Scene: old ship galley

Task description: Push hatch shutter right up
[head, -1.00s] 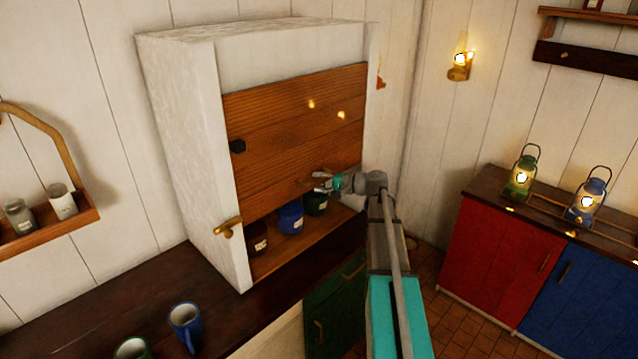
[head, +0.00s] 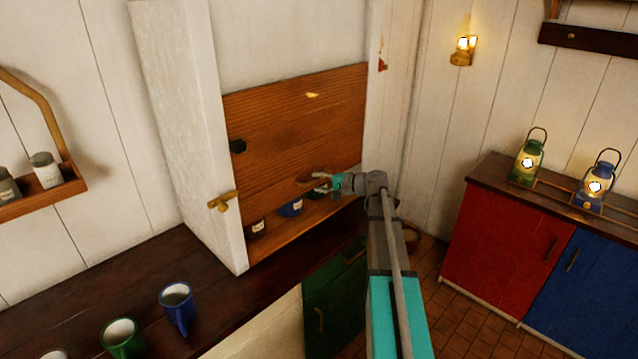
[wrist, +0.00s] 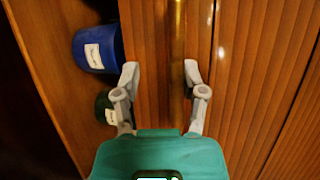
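The wooden plank shutter (head: 300,135) covers the middle and lower part of the white hatch frame (head: 190,130). A low gap is open below it. A wooden handle (head: 312,181) sticks out near its lower right, and my gripper (head: 322,182) is at it. In the wrist view, a brass-coloured bar (wrist: 177,30) runs along the shutter (wrist: 245,60). My gripper's two fingers (wrist: 162,72) stand apart, with the bar's near end in line with the space between them, closer to the right finger. Contact is not clear.
A blue jar (head: 290,208) and a dark one (head: 257,229) stand in the gap, partly hidden. A brass latch (head: 222,201) sits on the frame's left post. Mugs (head: 177,305) stand on the dark counter (head: 130,270). Lanterns (head: 527,160) stand on the cabinets at right.

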